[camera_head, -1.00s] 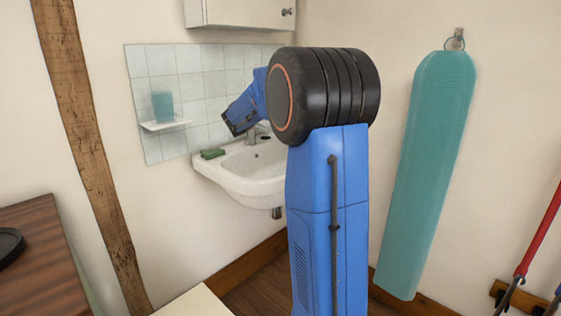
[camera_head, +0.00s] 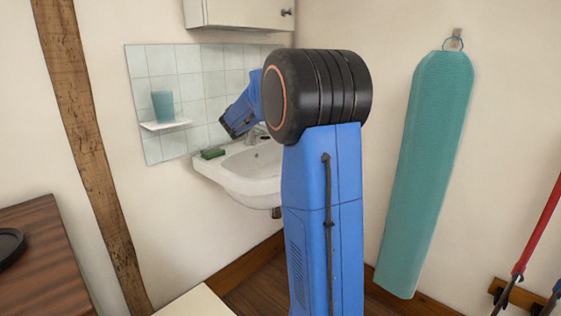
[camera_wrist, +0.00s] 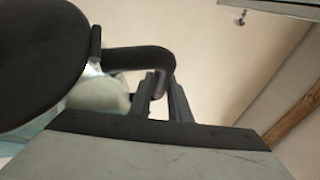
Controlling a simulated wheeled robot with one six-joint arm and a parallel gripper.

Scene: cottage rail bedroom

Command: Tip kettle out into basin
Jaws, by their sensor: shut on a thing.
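The kettle (camera_wrist: 40,60) is a dark, rounded body at the left of the wrist view, cut off by the frame edge. Its black curved handle (camera_wrist: 135,58) reaches right, to the fingers of my gripper (camera_wrist: 163,90), which are shut on it. The white basin (camera_head: 240,172) is fixed to the wall in the head view, partly hidden behind my blue arm. My gripper and the kettle are hidden behind my arm in that view. I cannot tell how far the kettle is tilted or whether anything is pouring.
A green sponge (camera_head: 213,153) lies on the basin's left rim, near the tap (camera_head: 252,137). A teal cup (camera_head: 162,106) stands on a small wall shelf (camera_head: 166,125). A white cabinet (camera_head: 238,13) hangs above. A teal ironing board (camera_head: 428,170) hangs at the right.

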